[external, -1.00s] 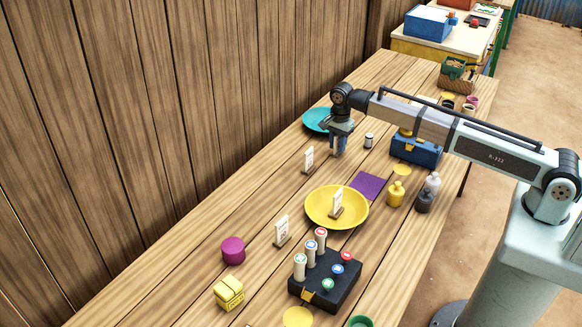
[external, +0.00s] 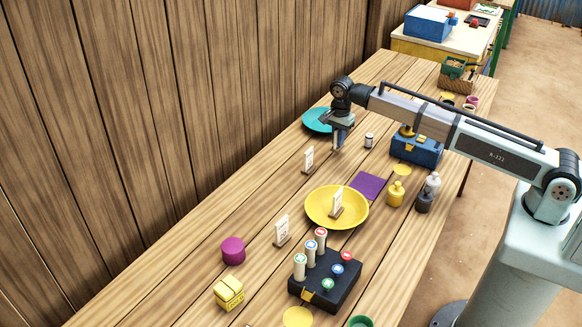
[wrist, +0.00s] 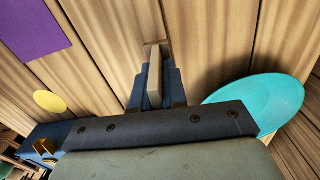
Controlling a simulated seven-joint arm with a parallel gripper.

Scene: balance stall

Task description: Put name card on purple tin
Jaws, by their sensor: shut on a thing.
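The purple tin (external: 233,250) is a short round tin on the table at front left, with nothing on top. My gripper (external: 338,146) is low over the table near the teal plate, far behind the tin. In the wrist view my gripper (wrist: 153,90) is shut on a thin pale upright piece with a wooden foot, seen edge-on, which looks like a name card (wrist: 154,72). In the external view the fingers hide it. Other name cards stand on the table (external: 308,160), in the yellow plate (external: 337,203) and near the black box (external: 282,230).
The teal plate (external: 316,120) is close beside my gripper. The yellow plate (external: 313,209) and a black box (external: 342,288) with pegs lie toward the front. A yellow block (external: 229,291) sits by the tin. A purple mat (external: 368,186), bottles (external: 397,194) and a blue box (external: 417,151) are at right.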

